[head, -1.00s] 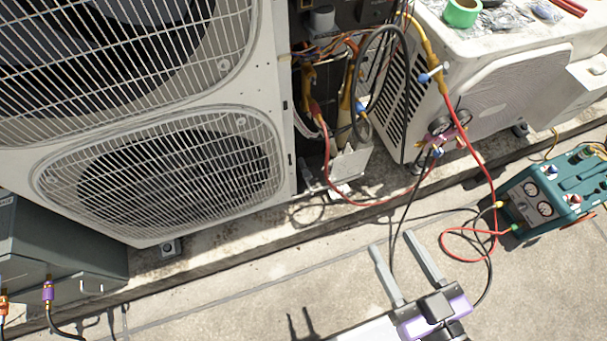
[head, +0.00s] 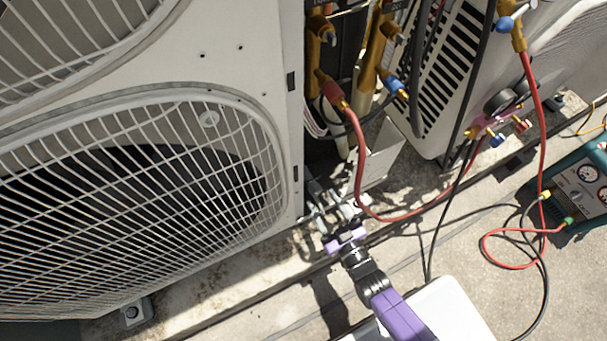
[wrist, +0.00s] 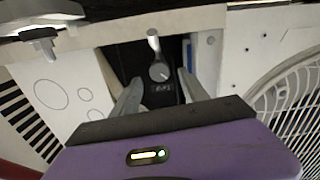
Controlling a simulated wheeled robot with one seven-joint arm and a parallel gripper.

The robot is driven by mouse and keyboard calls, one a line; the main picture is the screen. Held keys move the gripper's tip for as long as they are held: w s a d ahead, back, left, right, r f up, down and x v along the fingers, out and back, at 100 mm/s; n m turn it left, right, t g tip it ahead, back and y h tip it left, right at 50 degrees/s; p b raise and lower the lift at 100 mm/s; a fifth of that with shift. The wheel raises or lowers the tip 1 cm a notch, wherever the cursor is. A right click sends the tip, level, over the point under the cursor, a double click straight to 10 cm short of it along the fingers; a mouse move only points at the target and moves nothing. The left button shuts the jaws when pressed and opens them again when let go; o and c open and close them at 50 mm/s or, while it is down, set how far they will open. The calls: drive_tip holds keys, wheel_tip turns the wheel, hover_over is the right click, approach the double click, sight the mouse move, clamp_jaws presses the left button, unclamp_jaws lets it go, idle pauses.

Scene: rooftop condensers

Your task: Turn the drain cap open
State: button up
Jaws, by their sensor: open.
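A round grey cap with a pale lever-like handle, likely the drain cap (wrist: 159,72), shows in the wrist view against a dark recessed panel. Its handle points toward the top of the picture. My gripper (wrist: 158,80) is open, with one finger on either side of the cap in the picture. I cannot tell whether the fingers touch it. In the head view my gripper (head: 335,212) is at the lower right corner of the large condenser (head: 250,60). There the cap cannot be made out clearly among the fittings and the gripper.
A red hose (head: 375,210) loops down close to the right of my gripper. Brass valves (head: 375,50) and a bent metal panel (head: 375,160) sit above it. A manifold gauge set (head: 495,115) and a teal recovery machine (head: 575,190) stand to the right. Concrete floor lies in front.

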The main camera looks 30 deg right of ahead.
sight(312, 184)
drive_tip(key=shift+s+f, duration=0.3)
drive_tip(key=shift+f, duration=0.25)
drive_tip(key=shift+w+r, duration=0.3)
drive_tip(key=shift+w, duration=0.05)
drive_tip(key=w+b, duration=0.2)
drive_tip(key=w, duration=0.5)
drive_tip(key=shift+w, duration=0.15)
drive_tip(key=shift+c, duration=0.4)
clamp_jaws()
